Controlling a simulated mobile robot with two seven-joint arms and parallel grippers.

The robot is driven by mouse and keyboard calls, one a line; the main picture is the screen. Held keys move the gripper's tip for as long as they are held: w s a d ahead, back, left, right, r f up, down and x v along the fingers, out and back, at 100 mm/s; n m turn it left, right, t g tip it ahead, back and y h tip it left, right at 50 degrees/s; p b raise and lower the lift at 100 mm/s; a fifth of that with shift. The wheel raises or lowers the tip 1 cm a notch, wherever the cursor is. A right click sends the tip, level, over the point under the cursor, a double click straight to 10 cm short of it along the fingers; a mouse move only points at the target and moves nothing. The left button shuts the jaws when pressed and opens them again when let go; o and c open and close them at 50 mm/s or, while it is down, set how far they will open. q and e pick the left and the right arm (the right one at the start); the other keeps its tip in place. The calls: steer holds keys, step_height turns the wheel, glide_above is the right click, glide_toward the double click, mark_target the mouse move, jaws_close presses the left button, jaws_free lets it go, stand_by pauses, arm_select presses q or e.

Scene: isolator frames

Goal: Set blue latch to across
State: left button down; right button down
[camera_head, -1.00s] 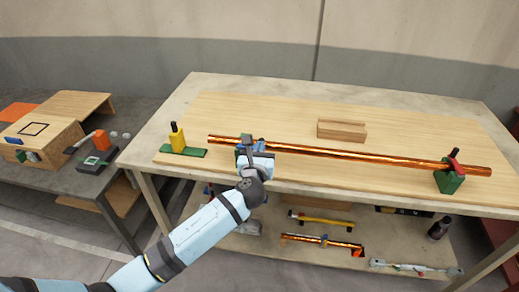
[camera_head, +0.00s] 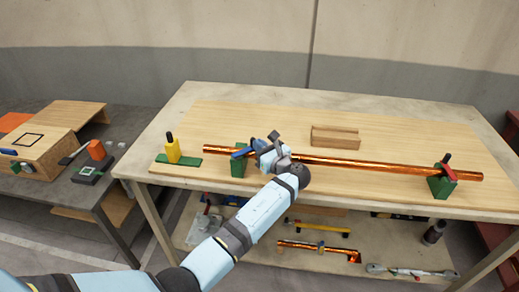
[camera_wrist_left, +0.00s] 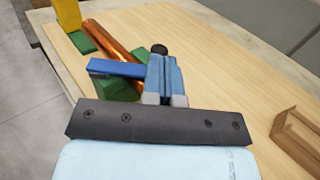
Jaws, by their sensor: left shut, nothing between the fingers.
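The copper pipe (camera_head: 380,165) lies across two green blocks on the bench. The blue latch (camera_head: 240,152) is a short bar on top of the left green block (camera_head: 238,168). In the head view it slants over the pipe; in the left wrist view the blue latch (camera_wrist_left: 112,68) reaches toward my fingers, where the pipe (camera_wrist_left: 105,40) goes out of sight. My left gripper (camera_head: 262,146) is shut and empty, just right of the latch; I cannot tell if it touches. Its fingers (camera_wrist_left: 163,75) hide the latch's right end. My right gripper is out of view.
A red latch (camera_head: 443,170) sits on the right green block (camera_head: 440,187). A yellow post (camera_head: 172,150) stands on a green plate at left. Tools lie on the shelf below.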

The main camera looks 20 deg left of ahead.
arm_select(q)
steer(key=shift+p+x, duration=0.55)
steer(key=shift+x, duration=0.25)
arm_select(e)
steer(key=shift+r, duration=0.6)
arm_select(q)
steer(key=shift+w, duration=0.2)
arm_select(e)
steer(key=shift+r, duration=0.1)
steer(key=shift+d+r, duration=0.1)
